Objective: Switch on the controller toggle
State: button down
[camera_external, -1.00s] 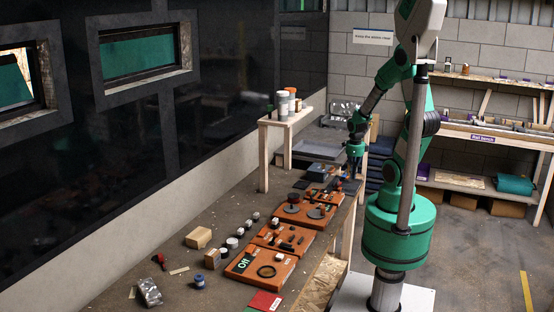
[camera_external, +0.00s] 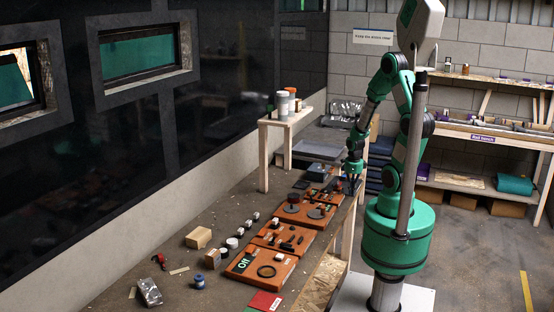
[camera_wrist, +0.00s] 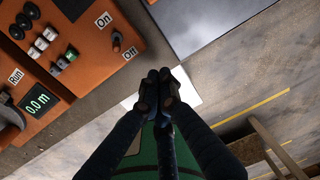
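In the wrist view an orange control panel (camera_wrist: 95,60) fills the upper left. A small dark toggle (camera_wrist: 117,39) sits near its right edge between the labels "On" and "Off", close to "Off". Its exact tilt is too small to tell. My gripper (camera_wrist: 160,82) has its dark fingers together with nothing seen between them. In the wrist view it appears beyond the panel's edge, to the lower right of the toggle and apart from it. In the external view my gripper (camera_external: 353,184) is low at the bench's right edge, beside the farthest orange panels.
More orange panels (camera_external: 262,268) line the bench toward the camera. A wooden stand (camera_external: 285,120) with jars stands behind. The floor right of the bench is mostly clear.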

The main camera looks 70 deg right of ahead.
jog(key=shift+w+a+r, duration=0.1)
jog(key=shift+w+r, duration=0.1)
jog(key=shift+w, duration=0.4)
jog(key=shift+w+a+r, duration=0.1)
jog(key=shift+w+r, duration=0.15)
jog(key=shift+w, duration=0.35)
jog(key=shift+w+a+r, duration=0.1)
jog(key=shift+w+r, duration=0.1)
jog(key=shift+w, duration=0.4)
jog(key=shift+w+r, duration=0.35)
jog(key=shift+w, duration=0.25)
jog(key=shift+w+r, duration=0.15)
jog(key=shift+w, duration=0.25)
jog(key=shift+r+p, duration=0.2)
jog(key=shift+p, duration=0.1)
jog(key=shift+r+p, duration=0.4)
jog(key=shift+r, duration=0.2)
jog(key=shift+s, duration=0.15)
